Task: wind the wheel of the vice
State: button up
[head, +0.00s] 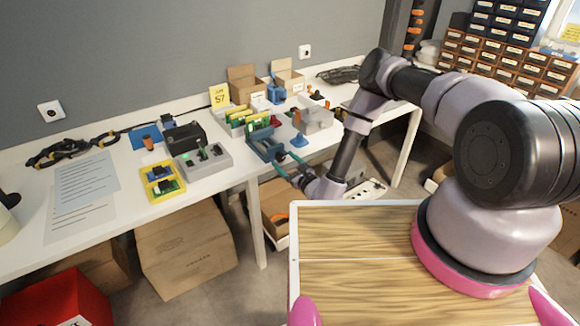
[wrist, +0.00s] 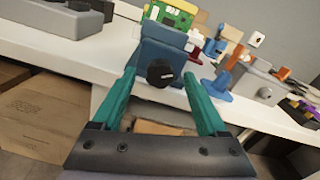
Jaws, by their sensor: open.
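The blue vice (head: 265,143) sits at the front edge of the white table, and a green circuit board (wrist: 170,13) shows at its top in the wrist view. Its dark round wheel (wrist: 160,72) faces my gripper on the front of the blue vice body (wrist: 160,52). My gripper (wrist: 157,80) is open, with one teal finger on each side of the wheel. Gaps show between the fingers and the wheel, and it is hard to tell how deep the tips reach. In the head view my gripper (head: 282,164) is at the vice's front, and the wheel is hard to make out.
The white table (head: 120,175) holds a grey box (head: 203,160), a yellow tray (head: 163,187) and a blue stand (head: 299,140) near the vice. Cardboard cartons (head: 185,250) stand on the floor below. Free air lies in front of the table edge.

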jog(key=v, duration=1)
jog(key=shift+s+d, duration=0.2)
jog(key=w+a+r+n+g+y, duration=0.15)
jog(key=r+n+g+y, duration=0.4)
jog(key=r, duration=0.75)
jog(key=a+r+n+g+y, duration=0.3)
jog(key=r+n+g+y, duration=0.25)
jog(key=r, duration=0.65)
jog(key=s+r+n+g+h, duration=0.2)
jog(key=s+r+n+g, duration=0.2)
jog(key=r+n+g, duration=0.4)
jog(key=s+d+r+n+t+h, duration=0.1)
jog(key=s+d+r+t+h, duration=0.4)
jog(key=d+r, duration=0.6)
jog(key=s+d+r+n+t+h, duration=0.2)
jog(key=s+d+r+t+h, duration=0.4)
jog(key=s+d+r+h, duration=0.3)
jog(key=d+r+h, duration=0.1)
jog(key=d+h, duration=0.2)
jog(key=d, duration=0.2)
jog(key=shift+s+r, duration=0.25)
jog(key=shift+r, duration=0.15)
